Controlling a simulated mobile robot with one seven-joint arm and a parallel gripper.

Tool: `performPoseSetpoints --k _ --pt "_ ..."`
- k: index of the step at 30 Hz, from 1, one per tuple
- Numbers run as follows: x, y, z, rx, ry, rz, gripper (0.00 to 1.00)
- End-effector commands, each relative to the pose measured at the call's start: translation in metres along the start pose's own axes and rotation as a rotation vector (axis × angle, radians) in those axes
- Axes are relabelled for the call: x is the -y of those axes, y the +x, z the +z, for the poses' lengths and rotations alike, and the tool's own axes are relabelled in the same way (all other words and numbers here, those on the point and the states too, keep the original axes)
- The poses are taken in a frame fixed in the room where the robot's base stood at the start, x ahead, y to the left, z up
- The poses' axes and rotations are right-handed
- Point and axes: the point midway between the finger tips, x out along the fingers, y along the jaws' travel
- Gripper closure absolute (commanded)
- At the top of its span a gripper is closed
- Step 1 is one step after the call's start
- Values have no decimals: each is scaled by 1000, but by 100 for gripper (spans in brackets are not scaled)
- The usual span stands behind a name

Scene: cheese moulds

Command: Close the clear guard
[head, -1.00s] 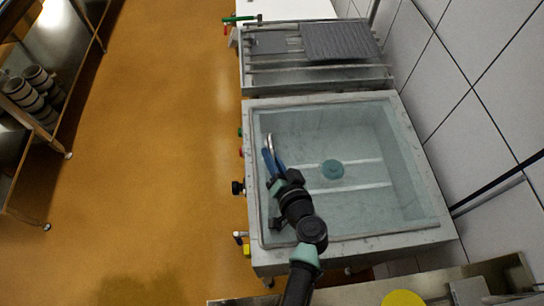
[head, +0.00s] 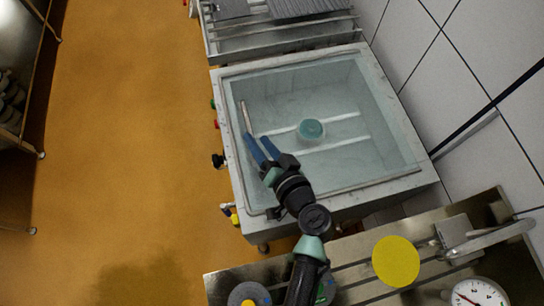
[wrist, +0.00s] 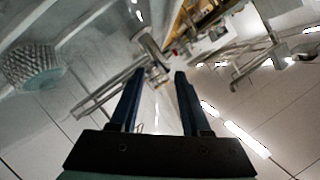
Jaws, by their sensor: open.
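The clear guard (head: 285,85) is a see-through pane over the grey tank (head: 405,185). I cannot tell from above how far it is tilted. A thin pale bar (head: 247,117), which looks like its handle, lies along its left side. My gripper (head: 257,146) is open and empty, with two blue fingers pointing toward the near end of that bar. It appears just short of the bar; contact cannot be made out. The fingers also show in the wrist view (wrist: 155,80), with bright bars and lights beyond them.
A teal round mould (head: 311,130) sits on white rails inside the tank. A grey rack (head: 285,40) stands behind. A steel table with a yellow disc (head: 396,262) and a dial (head: 478,294) is in front. Tiled wall at right; open orange floor (head: 130,150) at left.

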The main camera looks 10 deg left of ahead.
Motion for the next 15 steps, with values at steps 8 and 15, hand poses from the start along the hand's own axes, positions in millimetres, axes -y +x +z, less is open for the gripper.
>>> performPoseSetpoints --k 8,15 --pt "0 -49 0 -4 1 -1 53" --pt "2 -65 -2 -4 1 -3 53"
